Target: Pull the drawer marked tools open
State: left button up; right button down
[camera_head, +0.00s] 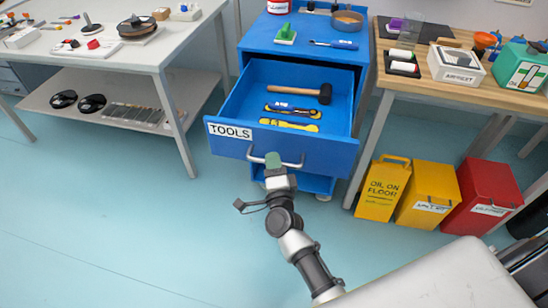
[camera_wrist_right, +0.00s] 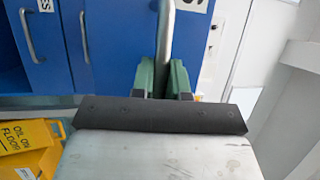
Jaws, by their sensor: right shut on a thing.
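The blue drawer marked TOOLS (camera_head: 300,148) stands pulled out of the blue cabinet (camera_head: 300,48). A hammer, a blue-handled tool and a yellow tool lie inside it. My right gripper (camera_head: 273,160) is at the left part of the drawer's metal handle (camera_head: 292,162). In the right wrist view the green fingers of my right gripper (camera_wrist_right: 167,80) are shut on the handle (camera_wrist_right: 166,35), one on each side of the bar. The handle's ends by the drawer front show in the head view. My left gripper is in neither view.
A yellow OIL ON FLOOR sign (camera_head: 384,188), a yellow bin (camera_head: 428,194) and a red bin (camera_head: 485,196) stand at the right, below a wooden-topped bench (camera_head: 455,70). A white workbench (camera_head: 130,58) stands at the left. The floor before the drawer is clear on the left.

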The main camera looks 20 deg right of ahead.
dwell(0.3)
jog(key=c, duration=1.1)
grip_release()
jog(key=shift+c, duration=0.2)
jog(key=v, duration=1.1)
jog(key=shift+b, duration=0.45)
jog(key=shift+f, duration=0.1)
jog(key=s+a+f+n+g+y+p, duration=0.1)
jog(key=s+f+n+g+y, duration=0.2)
jog(key=f, duration=0.5)
jog(key=s+a+f+n+g+y+p, duration=0.1)
jog(key=s+f+n+g+p, duration=0.2)
jog(key=f+n, duration=0.4)
jog(key=s+f+n+g+y, duration=0.2)
jog(key=s+f+n+g, duration=0.15)
jog(key=f, duration=0.65)
jog(key=s+d+f+n+g+p, duration=0.1)
jog(key=s+d+f+n+g, duration=0.1)
jog(key=s, duration=0.6)
jog(key=s+d+f+n+g+h+p, duration=0.1)
jog(key=s+d+f+n+g, duration=0.2)
jog(key=s+f, duration=0.3)
jog(key=s+d+f+n+g+h, duration=0.1)
jog(key=s+d+f+n+g, duration=0.2)
jog(key=s, duration=0.8)
jog(key=shift+s+d+f+g+p, duration=0.4)
jog(key=shift+d+f+g, duration=0.15)
jog(key=shift+d+f, duration=0.25)
